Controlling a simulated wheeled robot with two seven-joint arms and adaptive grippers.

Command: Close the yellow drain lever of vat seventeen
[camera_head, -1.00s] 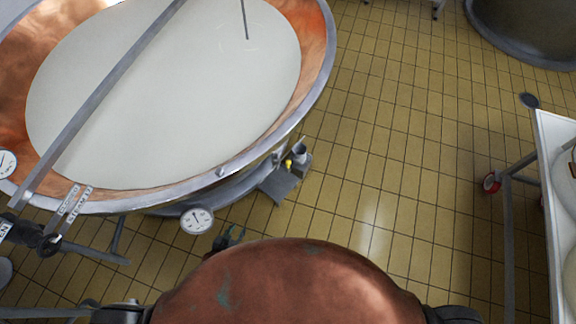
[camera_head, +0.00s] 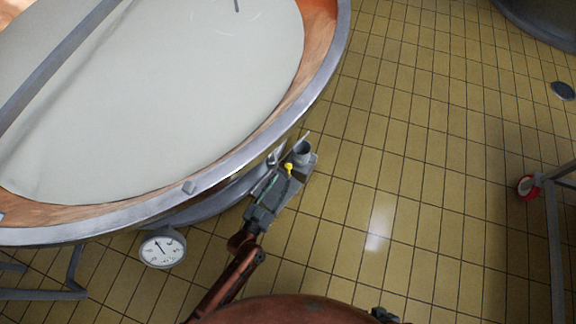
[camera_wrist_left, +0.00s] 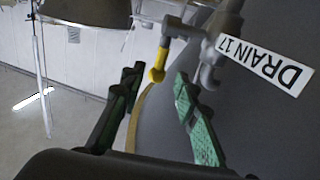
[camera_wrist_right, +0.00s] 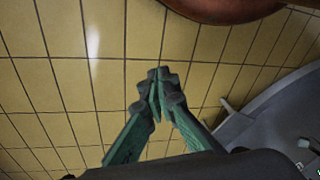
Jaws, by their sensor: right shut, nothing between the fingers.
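The yellow drain lever (camera_wrist_left: 158,66) shows in the left wrist view beside a white label reading DRAIN 17 (camera_wrist_left: 265,65). Its handle points down in that picture, from a grey fitting. In the head view it is a small yellow spot (camera_head: 289,167) below the copper vat's rim (camera_head: 235,158). My left gripper (camera_wrist_left: 157,82) is open, with one finger on each side of the lever's end in the picture; I cannot tell whether the lever is between the pads or beyond them. In the head view the left gripper (camera_head: 272,187) is at the drain fitting. My right gripper (camera_wrist_right: 158,80) is shut and empty over floor.
A dial gauge (camera_head: 161,249) hangs under the vat rim, left of my left arm. A grey drain outlet (camera_head: 302,153) is next to the lever. Yellow tiled floor (camera_head: 420,180) is clear to the right, up to a wheeled frame (camera_head: 552,240).

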